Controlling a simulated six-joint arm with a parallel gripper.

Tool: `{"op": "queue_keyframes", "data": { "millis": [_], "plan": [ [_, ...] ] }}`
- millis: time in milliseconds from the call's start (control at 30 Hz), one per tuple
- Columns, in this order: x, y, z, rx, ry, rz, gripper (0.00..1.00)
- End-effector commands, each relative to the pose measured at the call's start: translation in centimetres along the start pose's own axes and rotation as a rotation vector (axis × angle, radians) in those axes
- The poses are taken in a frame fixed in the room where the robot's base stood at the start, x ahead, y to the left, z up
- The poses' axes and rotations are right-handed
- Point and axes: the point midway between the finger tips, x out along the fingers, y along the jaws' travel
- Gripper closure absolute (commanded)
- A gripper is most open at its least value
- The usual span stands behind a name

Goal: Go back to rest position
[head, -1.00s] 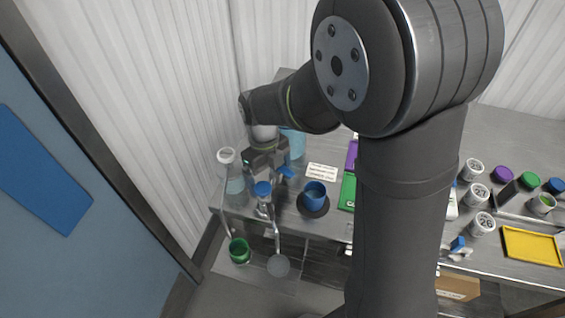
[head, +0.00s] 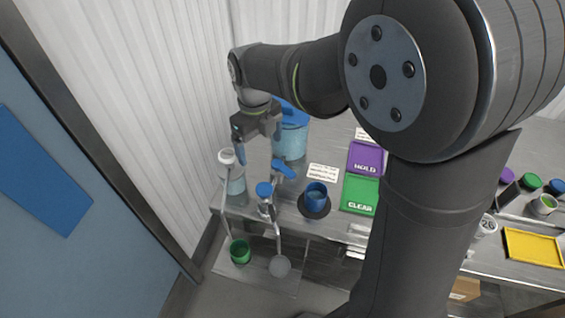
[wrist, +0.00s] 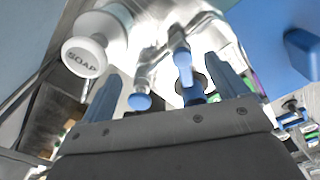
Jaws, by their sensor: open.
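My gripper (head: 257,146) is in the upper left-middle of the head view, above the back left of the bench. Its blue fingers also show in the wrist view (wrist: 168,85), spread apart with nothing held between them. Below it stand the blue-handled tap fittings (head: 264,190), which also show between the fingers in the wrist view (wrist: 184,68). The soap bottle (head: 232,183) with a white cap stands to their left, and its cap reads SOAP in the wrist view (wrist: 85,57). The gripper appears clear of these things.
A blue cup (head: 316,192) stands on a dark round pad. A purple HOLD tray (head: 366,158) and a green CLEAR tray (head: 360,194) lie right of it. A large light-blue container (head: 290,138) stands behind the gripper. A green cup (head: 240,251) sits low at front. A yellow tray (head: 532,247) lies far right.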

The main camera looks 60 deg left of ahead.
Motion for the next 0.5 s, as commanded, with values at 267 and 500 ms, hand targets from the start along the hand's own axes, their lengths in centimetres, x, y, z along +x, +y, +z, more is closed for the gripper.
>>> {"op": "queue_keyframes", "data": {
  "millis": [267,500],
  "plan": [
    [0.3,0.0,-0.1,0.001,0.003,0.000,0.09],
    [3.1,0.1,-0.4,0.001,0.007,0.002,0.09]
  ]
}}
